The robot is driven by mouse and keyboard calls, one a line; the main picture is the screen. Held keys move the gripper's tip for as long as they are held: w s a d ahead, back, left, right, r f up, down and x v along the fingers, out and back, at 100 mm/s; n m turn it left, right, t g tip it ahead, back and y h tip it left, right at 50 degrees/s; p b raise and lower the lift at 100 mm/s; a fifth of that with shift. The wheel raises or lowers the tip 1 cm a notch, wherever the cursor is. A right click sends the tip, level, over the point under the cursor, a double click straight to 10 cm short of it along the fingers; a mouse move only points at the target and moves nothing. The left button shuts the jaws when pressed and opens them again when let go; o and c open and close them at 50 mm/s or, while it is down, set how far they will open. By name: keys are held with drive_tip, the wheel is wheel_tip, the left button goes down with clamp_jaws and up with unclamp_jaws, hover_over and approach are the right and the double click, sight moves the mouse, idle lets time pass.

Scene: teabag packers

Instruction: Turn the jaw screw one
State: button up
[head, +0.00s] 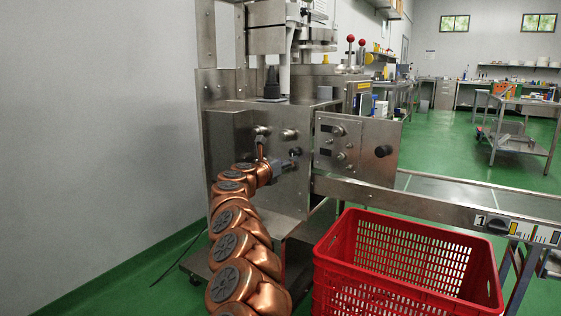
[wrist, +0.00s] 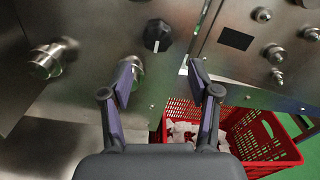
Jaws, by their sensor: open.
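Two steel knob-like screws stand out from the machine's steel front. One screw (wrist: 47,62) is at the left of the wrist view, clear of my fingers. The other screw (wrist: 136,66) is partly hidden behind my left finger. I see no label telling which is jaw screw one. Both screws also show in the head view, the left one (head: 262,130) and the right one (head: 289,134). My gripper (wrist: 161,72) is open, with nothing between its fingers. In the head view my gripper (head: 286,160) is close to the machine front, below the screws.
A black knob (wrist: 158,35) sits just beyond the gap between my fingers. A control panel (head: 355,147) with several knobs juts out at the right. A red crate (head: 400,222) stands below it, holding white packets in the wrist view. A conveyor (head: 430,203) runs off to the right.

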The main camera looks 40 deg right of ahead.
drive_tip(key=shift+a+r, duration=0.5)
drive_tip(key=shift+a, duration=0.35)
drive_tip(key=shift+s, duration=0.1)
